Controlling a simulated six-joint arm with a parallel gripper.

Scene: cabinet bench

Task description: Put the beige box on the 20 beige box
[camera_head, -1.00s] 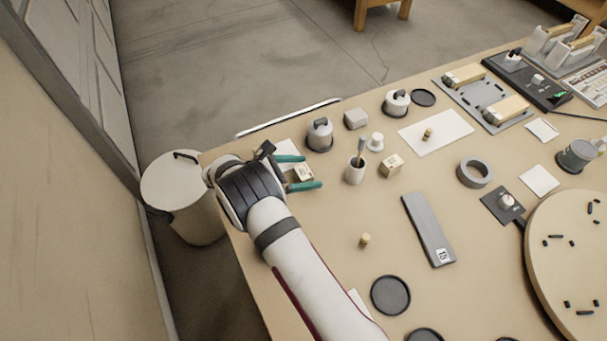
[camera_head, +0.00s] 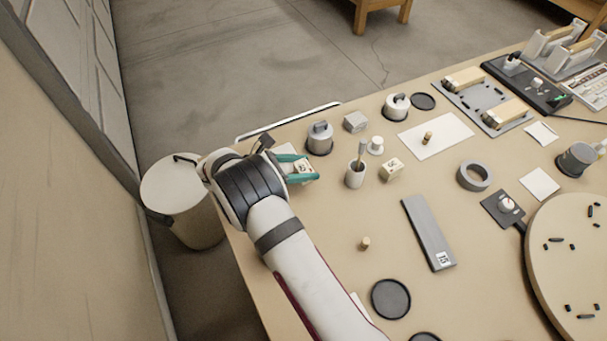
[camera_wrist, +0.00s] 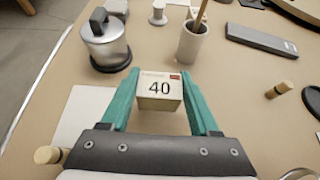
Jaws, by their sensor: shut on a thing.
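A beige box marked 40 (camera_wrist: 160,93) is between the teal fingers of my gripper (camera_wrist: 159,82), which are shut on its sides. In the head view the same box (camera_head: 305,168) shows between the fingers of my gripper (camera_head: 304,166), near the table's left edge. I cannot tell whether it touches the table. Another beige box (camera_head: 391,169) with a label stands to the right, past the pen cup. Its label is too small to read.
A cup with a stick in it (camera_head: 356,173) stands between the two beige boxes. A silver lidded pot (camera_head: 320,138), a grey box (camera_head: 355,122) and a white knob (camera_head: 376,145) stand behind. A white sheet (camera_wrist: 84,116) lies left of my gripper. The table front of the cup is mostly clear.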

